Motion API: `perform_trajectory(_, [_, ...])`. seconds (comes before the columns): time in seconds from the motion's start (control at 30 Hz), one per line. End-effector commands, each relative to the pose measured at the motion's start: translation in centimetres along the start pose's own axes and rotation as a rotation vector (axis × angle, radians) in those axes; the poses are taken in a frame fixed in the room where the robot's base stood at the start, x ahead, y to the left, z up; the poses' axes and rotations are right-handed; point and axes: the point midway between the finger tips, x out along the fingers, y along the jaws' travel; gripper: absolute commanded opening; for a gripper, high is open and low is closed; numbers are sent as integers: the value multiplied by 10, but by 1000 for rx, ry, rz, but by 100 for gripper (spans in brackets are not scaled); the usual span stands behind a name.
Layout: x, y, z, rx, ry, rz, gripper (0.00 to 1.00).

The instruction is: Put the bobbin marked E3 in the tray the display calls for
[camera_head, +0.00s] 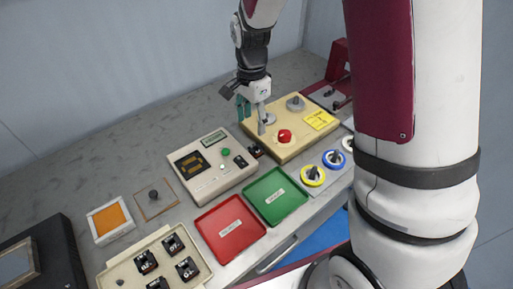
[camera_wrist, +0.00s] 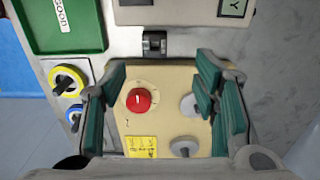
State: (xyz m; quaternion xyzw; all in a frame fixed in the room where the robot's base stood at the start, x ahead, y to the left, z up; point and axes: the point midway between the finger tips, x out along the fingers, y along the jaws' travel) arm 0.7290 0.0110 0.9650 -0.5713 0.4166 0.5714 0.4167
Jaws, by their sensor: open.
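My gripper (camera_head: 253,115) is open and empty above the beige winder (camera_head: 307,147). In the wrist view its fingers (camera_wrist: 160,105) stand either side of the winder's red knob and grey discs. A small black block, perhaps a bobbin, (camera_wrist: 154,45) sits at the winder's edge, beyond the fingers. Several black bobbin-like pieces with pale marks (camera_head: 146,261) sit in a beige holder (camera_head: 202,276); I cannot read E3 on any. The red tray (camera_head: 231,243) and the green tray (camera_head: 276,213) look empty. The green tray's label reads GOOD in the wrist view.
The tester box (camera_head: 212,168) stands left of the winder. An orange-topped box (camera_head: 110,219) and a clear plate with a dark knob (camera_head: 155,198) are at left. The bench's back is clear.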

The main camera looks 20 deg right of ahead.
Motion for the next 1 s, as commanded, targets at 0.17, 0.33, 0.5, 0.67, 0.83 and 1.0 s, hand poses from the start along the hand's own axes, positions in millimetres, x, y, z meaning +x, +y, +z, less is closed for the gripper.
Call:
perform_trajectory(0.17, [34, 1, 0, 0, -1, 5, 55])
perform_trajectory(0.33, [50, 1, 0, -1, 0, 1, 55])
perform_trajectory(0.5, [61, 4, -2, -1, -1, 3, 55])
perform_trajectory(0.67, [84, 10, -5, 0, -2, 4, 55])
perform_trajectory(0.83, [101, 9, -5, -2, 0, 1, 55])
perform_trajectory(1.0, [104, 8, -5, -2, 0, 0, 55])
